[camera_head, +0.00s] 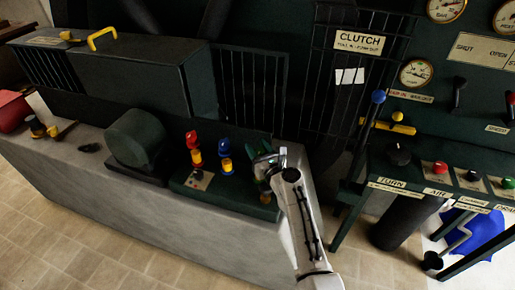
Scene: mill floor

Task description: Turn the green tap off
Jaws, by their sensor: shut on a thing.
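A dark green block (215,190) sits on the grey bench and bears a row of taps. The red tap (193,142) and the blue tap (224,148) stand upright on it, each with yellow parts. My white arm comes from below right, and my gripper (264,164) is shut at the right end of the row, on the green tap, mostly hidden behind the jaws. The tap's exact handle angle cannot be told.
A dark rounded housing (137,137) stands left of the block. Black bars (250,90) rise behind it. A control desk with coloured knobs (440,168) stands at right. Tiled floor (100,240) in front is clear.

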